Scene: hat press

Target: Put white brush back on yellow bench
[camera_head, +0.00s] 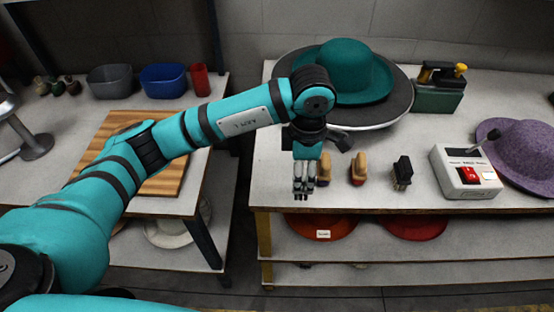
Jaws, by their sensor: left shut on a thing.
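My left gripper (304,188) points down at the front edge of the yellow bench (300,205), a white-topped bench with yellow legs. It is shut on the white brush, which is mostly hidden by the fingers; only pale and dark bits show between them. I cannot tell whether the brush touches the bench top. A tan brush with a dark base (324,168) stands just right of the fingers. My right gripper is not in view.
Right of the gripper stand a tan-and-red brush (358,168), a black brush (402,173) and a white box with a red switch (465,172). A teal hat (352,70) sits behind on a dark round plate. Left is another table with a striped wooden board (170,183).

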